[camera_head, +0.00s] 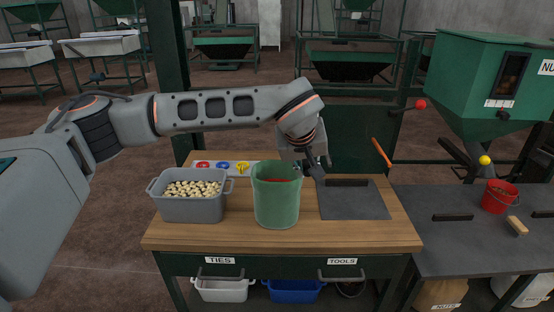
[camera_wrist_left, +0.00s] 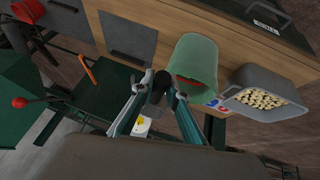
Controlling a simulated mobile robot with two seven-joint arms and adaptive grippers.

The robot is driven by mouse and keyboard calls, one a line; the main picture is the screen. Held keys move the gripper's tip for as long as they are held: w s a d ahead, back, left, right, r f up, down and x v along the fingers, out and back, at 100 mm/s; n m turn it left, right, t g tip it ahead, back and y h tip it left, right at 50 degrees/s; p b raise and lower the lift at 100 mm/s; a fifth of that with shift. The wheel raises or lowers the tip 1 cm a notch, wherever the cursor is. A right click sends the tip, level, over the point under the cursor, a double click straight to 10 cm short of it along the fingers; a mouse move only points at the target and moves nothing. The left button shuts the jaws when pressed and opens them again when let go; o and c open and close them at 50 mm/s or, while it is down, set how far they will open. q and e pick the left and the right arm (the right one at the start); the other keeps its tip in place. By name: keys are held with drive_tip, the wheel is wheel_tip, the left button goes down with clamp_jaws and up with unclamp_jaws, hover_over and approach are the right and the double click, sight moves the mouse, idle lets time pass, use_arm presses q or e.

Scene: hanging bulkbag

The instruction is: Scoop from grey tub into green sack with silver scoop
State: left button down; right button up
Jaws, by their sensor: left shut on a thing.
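The grey tub (camera_head: 193,209) stands at the left of the wooden bench, filled with pale nut-like pieces; it also shows in the left wrist view (camera_wrist_left: 268,110). The green sack (camera_head: 277,205) stands open and upright right of the tub, with something red inside its mouth; it also shows in the left wrist view (camera_wrist_left: 196,55). My left gripper (camera_head: 314,168) is just behind and right of the sack's rim. In the left wrist view its fingers (camera_wrist_left: 163,88) close on a dark handle, apparently the silver scoop's; the scoop's bowl cannot be made out. My right gripper is out of view.
A dark mat (camera_head: 353,201) lies right of the sack. A white strip (camera_head: 222,168) with red, blue and yellow ties lies behind the tub.

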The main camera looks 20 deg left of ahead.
use_arm(q)
drive_tip(key=shift+s+a+r, duration=0.3)
drive_tip(key=shift+a+r, duration=0.1)
drive_tip(key=shift+a, duration=0.3)
drive_tip(key=shift+s+a+r, duration=0.35)
drive_tip(key=shift+a, duration=0.3)
drive_tip(key=shift+s+a+r, duration=0.3)
drive_tip(key=shift+a+r, duration=0.1)
drive_tip(key=shift+a, duration=0.3)
